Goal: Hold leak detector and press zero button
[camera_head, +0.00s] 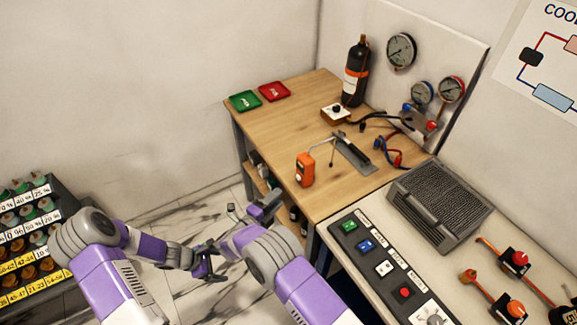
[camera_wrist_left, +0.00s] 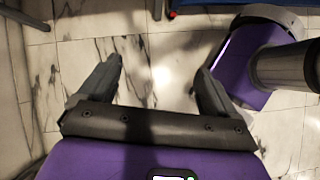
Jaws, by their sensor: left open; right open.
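The leak detector (camera_head: 305,170) is an orange handheld unit standing upright near the front edge of the wooden bench, with a thin bent probe reaching right. I cannot make out a zero button on it. My left gripper (camera_head: 208,262) is open and empty, low over the marble floor in front of the bench. In the left wrist view its spread fingers (camera_wrist_left: 158,78) have only floor between them. My right gripper (camera_head: 250,208) is open and empty, just off the bench's front edge, left of and below the detector. Nothing touches the detector.
The wooden bench (camera_head: 285,115) also bears a green tray (camera_head: 244,101), a red tray (camera_head: 274,91), a dark bottle (camera_head: 356,72) and hoses near gauges (camera_head: 402,50). A button panel (camera_head: 385,268) and grey vented box (camera_head: 440,205) are at right. A bin rack (camera_head: 30,240) stands left.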

